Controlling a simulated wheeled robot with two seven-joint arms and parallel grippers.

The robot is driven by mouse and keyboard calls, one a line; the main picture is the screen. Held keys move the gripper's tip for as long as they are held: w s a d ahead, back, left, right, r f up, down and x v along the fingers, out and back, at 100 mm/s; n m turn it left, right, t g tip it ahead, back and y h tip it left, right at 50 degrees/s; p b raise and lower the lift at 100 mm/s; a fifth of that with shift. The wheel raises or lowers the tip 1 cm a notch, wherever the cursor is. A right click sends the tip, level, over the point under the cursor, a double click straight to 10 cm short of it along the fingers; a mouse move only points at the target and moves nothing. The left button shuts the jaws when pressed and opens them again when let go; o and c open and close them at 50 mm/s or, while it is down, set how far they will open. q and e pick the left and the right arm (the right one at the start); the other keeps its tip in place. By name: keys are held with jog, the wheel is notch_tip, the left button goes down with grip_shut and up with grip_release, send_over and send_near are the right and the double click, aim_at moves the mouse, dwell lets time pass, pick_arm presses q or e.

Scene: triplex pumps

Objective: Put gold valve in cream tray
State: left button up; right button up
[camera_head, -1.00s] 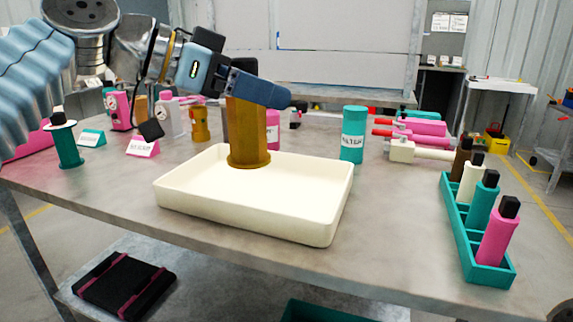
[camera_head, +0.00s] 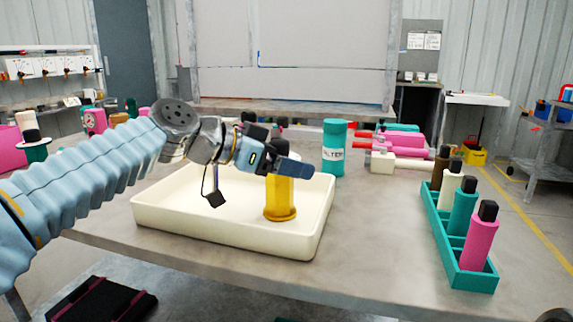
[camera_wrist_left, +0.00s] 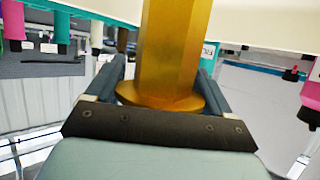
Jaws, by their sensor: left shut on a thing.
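The gold valve (camera_head: 281,200) is upright over the right part of the cream tray (camera_head: 215,235), with its round flange low inside the tray's outline. I cannot tell whether the flange touches the tray floor. My left gripper (camera_head: 288,168) is shut on the valve's upper part, and its fingers hide the top. In the left wrist view the gold valve (camera_wrist_left: 172,50) stands between the two fingers, with a flange close to the palm. A pale tray wall shows across the top of that view. My right gripper is not in view.
A teal filter cylinder (camera_head: 333,150) stands just behind the tray's right end. A teal rack (camera_head: 462,250) with several capped bottles is at the table's right. Pink and cream pumps (camera_head: 400,150) lie behind. The table's front right is clear (camera_head: 375,245).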

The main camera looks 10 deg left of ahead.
pick_arm(q)
jog(key=shift+f, duration=0.15)
jog(key=o, duration=1.2)
jog(key=shift+s+a+r, duration=0.1)
jog(key=shift+a+r, duration=0.05)
jog(key=shift+r, duration=0.15)
jog(key=v, duration=1.1)
jog(key=shift+s+a, duration=0.25)
